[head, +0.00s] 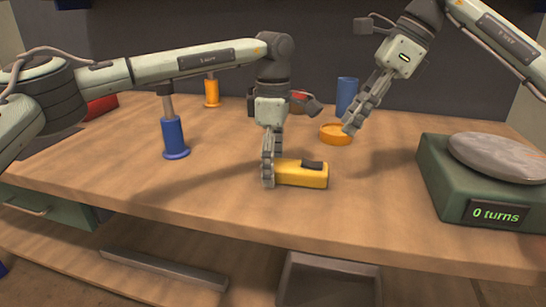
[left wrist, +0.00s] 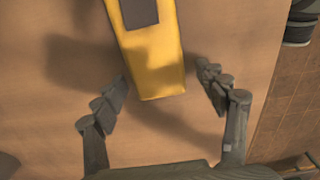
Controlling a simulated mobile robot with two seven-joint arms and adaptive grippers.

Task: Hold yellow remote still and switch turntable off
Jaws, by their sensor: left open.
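The yellow remote (head: 303,175) lies flat on the wooden table near its front edge, with a dark patch on its top. My left gripper (head: 268,180) points down at the remote's left end. In the left wrist view the gripper (left wrist: 165,88) is open, with its fingers on either side of the remote's near end (left wrist: 150,60) and gaps between. The turntable (head: 480,185) is a green box with a grey round platter at the right, and its display reads "0 turns". My right gripper (head: 352,125) hangs by the orange ring; its opening is unclear.
An orange ring-shaped dish (head: 336,134) and a blue cylinder (head: 347,96) stand behind the remote. A blue plunger-like object (head: 174,138) and an orange one (head: 212,92) stand at the left. The table between remote and turntable is clear.

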